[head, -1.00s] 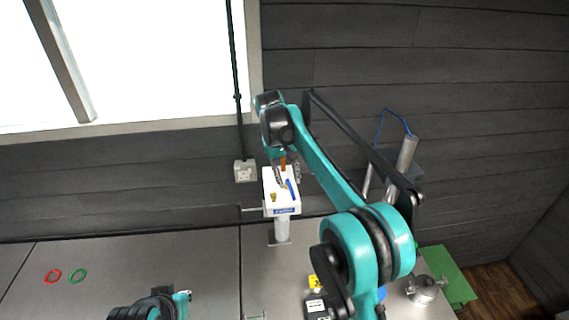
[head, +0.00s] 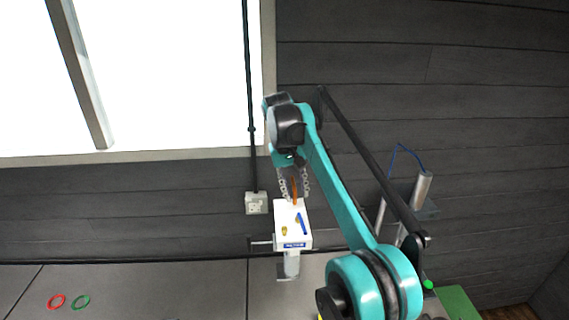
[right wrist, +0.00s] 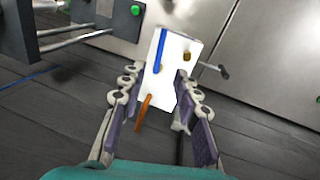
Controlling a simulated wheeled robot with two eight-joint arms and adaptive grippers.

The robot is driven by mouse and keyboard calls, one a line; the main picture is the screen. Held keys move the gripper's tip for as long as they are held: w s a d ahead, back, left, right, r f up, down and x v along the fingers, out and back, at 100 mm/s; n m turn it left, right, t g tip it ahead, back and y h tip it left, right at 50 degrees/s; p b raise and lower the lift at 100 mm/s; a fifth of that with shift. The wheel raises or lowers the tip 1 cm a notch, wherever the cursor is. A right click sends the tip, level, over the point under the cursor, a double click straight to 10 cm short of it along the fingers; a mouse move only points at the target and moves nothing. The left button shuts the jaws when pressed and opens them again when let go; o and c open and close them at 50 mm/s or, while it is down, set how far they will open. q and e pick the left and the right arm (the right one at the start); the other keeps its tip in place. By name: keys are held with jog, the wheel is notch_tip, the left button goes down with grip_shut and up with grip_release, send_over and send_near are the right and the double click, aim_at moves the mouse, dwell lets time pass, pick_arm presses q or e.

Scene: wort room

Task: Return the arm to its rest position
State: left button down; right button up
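My right gripper (head: 294,194) is open, just above and behind the top of the white box (head: 280,239) in the head view. An orange lever (head: 295,188) shows between its spread fingers. A blue lever (head: 301,223) and a small brass knob (head: 284,230) are on the box face. In the right wrist view the gripper (right wrist: 157,80) has its fingers wide apart with the white box (right wrist: 165,85) beyond them. The orange lever (right wrist: 143,113) stands near the left finger, with no grip on it visible. My left gripper is out of view.
A wall socket (head: 256,203) and a dark conduit are left of the box. A metal cylinder (head: 422,187) with a blue hose stands at right. A red ring (head: 57,301) and a green ring (head: 82,302) lie on the bench.

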jog(key=s+d+f+t+b, duration=0.2)
jog(key=s+f+b, duration=0.7)
jog(key=f, duration=0.5)
jog(key=s+d+f+t+y+b, duration=0.1)
jog(key=s+d+f+b, duration=0.3)
jog(key=s+f+b, duration=0.6)
jog(key=s+d+f+m+t+y+b, duration=0.1)
jog(key=s+f+b, duration=0.8)
jog(key=f, duration=1.1)
jog(key=shift+s+d+f+t, duration=0.1)
jog(key=shift+s+d+t, duration=0.35)
jog(key=shift+s+t, duration=0.25)
jog(key=shift+s+d+t, duration=0.45)
jog(key=shift+s+t, duration=0.1)
jog(key=shift+t, duration=0.15)
